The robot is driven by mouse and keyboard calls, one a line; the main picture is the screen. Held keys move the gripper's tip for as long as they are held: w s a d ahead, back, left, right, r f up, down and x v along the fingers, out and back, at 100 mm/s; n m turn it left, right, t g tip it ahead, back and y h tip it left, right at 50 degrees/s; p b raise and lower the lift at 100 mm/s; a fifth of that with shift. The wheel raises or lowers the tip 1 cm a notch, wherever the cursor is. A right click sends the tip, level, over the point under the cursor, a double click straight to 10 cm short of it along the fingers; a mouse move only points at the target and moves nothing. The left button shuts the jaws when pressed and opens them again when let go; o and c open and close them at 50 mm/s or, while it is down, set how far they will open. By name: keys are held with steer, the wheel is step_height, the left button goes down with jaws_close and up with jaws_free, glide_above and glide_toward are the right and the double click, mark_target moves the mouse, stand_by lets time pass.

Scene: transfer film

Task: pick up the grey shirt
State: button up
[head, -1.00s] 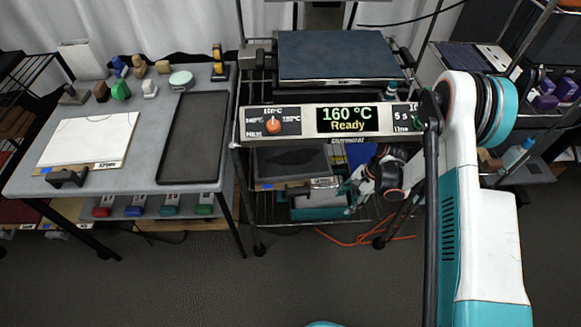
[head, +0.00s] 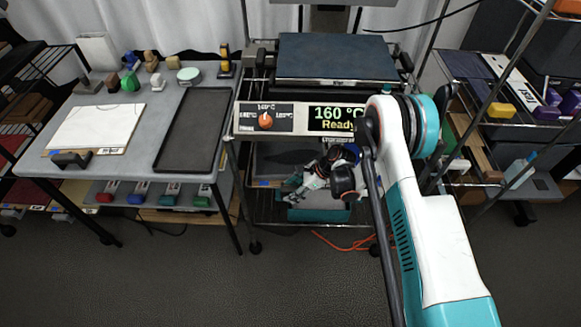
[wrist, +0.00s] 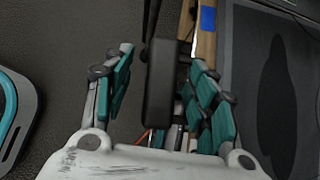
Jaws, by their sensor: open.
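I cannot clearly identify a grey shirt. A flat dark grey piece (head: 274,161) with a darker shape on it lies on the rack's shelf under the press. It also shows at the right of the wrist view (wrist: 246,90); I cannot tell whether it is cloth or a board. My gripper (head: 293,189) is at that shelf in the head view, partly overlapping its contents. In the wrist view my gripper (wrist: 162,62) has its teal fingers apart, with the grey piece to their right. A black block (wrist: 160,100) shows between the fingers; I cannot tell whether they touch it.
The heat press (head: 265,118) reads 160 °C, Ready, above the shelf. A teal box (head: 318,214) is low on the rack. The grey table (head: 65,182) at left holds a white sheet (head: 95,127) and black tray (head: 190,135). Open floor lies in front.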

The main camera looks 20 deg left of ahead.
steer(key=shift+b+x, duration=0.3)
steer(key=shift+x, duration=0.85)
jaws_close()
steer(key=shift+r, duration=0.15)
